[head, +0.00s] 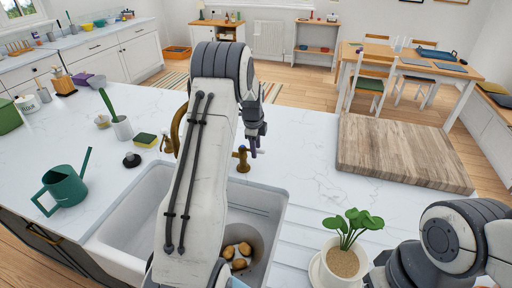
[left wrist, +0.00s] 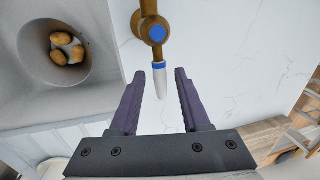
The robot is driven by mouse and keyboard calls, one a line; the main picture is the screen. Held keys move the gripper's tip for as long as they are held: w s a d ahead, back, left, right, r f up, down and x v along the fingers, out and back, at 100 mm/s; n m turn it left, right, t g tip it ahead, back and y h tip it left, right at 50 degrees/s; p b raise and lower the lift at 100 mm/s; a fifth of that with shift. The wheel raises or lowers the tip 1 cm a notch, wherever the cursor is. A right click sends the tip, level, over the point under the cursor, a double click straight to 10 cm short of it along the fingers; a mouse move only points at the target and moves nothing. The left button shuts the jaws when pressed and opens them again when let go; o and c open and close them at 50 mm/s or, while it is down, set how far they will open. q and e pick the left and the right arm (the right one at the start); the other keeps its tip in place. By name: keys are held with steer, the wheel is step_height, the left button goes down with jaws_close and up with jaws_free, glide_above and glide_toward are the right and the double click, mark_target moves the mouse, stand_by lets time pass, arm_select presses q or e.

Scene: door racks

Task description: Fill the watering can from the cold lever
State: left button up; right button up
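The green watering can (head: 68,188) stands upright on the white counter, left of the sink, apart from both grippers. The cold lever shows in the left wrist view as a brass fitting with a blue disc and a white, blue-banded handle (left wrist: 160,84). My left gripper (left wrist: 160,72) is open, its purple fingers on either side of the white handle; I cannot tell whether they touch it. In the head view the left gripper (head: 258,148) is beside the brass lever base (head: 243,161). My arm hides part of the brass tap (head: 177,126). My right gripper is out of view.
The white sink (head: 125,222) holds a round container with several potatoes (head: 239,251). A potted plant (head: 344,258) stands at front right, a wooden board (head: 400,152) behind it. A sponge (head: 145,140), a black stopper (head: 131,160) and a brush holder (head: 122,128) stand left of the tap.

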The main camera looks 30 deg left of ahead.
arm_select(q)
jaws_close()
stand_by(1.2)
